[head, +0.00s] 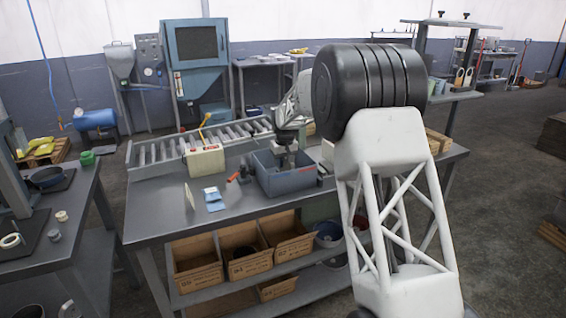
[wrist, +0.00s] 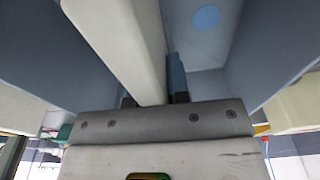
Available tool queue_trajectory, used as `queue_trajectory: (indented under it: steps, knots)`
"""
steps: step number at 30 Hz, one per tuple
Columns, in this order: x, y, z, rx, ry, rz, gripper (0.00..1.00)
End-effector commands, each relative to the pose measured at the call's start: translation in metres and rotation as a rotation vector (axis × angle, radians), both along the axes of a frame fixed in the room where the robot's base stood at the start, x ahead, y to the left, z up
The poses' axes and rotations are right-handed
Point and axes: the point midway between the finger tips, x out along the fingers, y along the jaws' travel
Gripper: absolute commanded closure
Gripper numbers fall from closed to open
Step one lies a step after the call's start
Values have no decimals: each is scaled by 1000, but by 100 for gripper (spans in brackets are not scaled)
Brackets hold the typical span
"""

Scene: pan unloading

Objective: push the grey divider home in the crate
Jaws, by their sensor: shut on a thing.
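The crate (head: 288,184) is an open blue-grey box on the workbench in the head view. Its grey-blue walls (wrist: 35,50) and floor with a round blue spot (wrist: 206,17) fill much of the wrist view. My gripper (head: 287,158) reaches down into the crate from above. In the wrist view, my gripper (wrist: 154,92) is shut on a pale grey panel, which I take as the divider (wrist: 118,38). The divider runs from the fingers to the upper left, between the crate walls. Its lower edge and any slots are hidden, so I cannot tell how deep it sits.
A cream box (head: 205,161) with a yellow handle, a standing white card (head: 189,196) and blue packets (head: 213,197) are left of the crate. A small red item (head: 232,177) lies close to its left side. A roller conveyor (head: 160,152) runs behind. The bench front (head: 165,222) is clear.

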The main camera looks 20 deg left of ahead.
Motion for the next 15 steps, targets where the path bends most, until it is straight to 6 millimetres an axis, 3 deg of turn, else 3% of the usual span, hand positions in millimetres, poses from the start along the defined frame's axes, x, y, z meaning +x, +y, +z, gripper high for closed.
queue_trajectory:
  steps: [7,8,9,13,15]
  knots:
    - [0,0,-1,0,0,0,100]
    - [0,0,-1,0,0,0,79]
    - [0,0,-1,0,0,0,73]
    - [0,0,-1,0,0,0,54]
    - [0,0,-1,0,0,0,54]
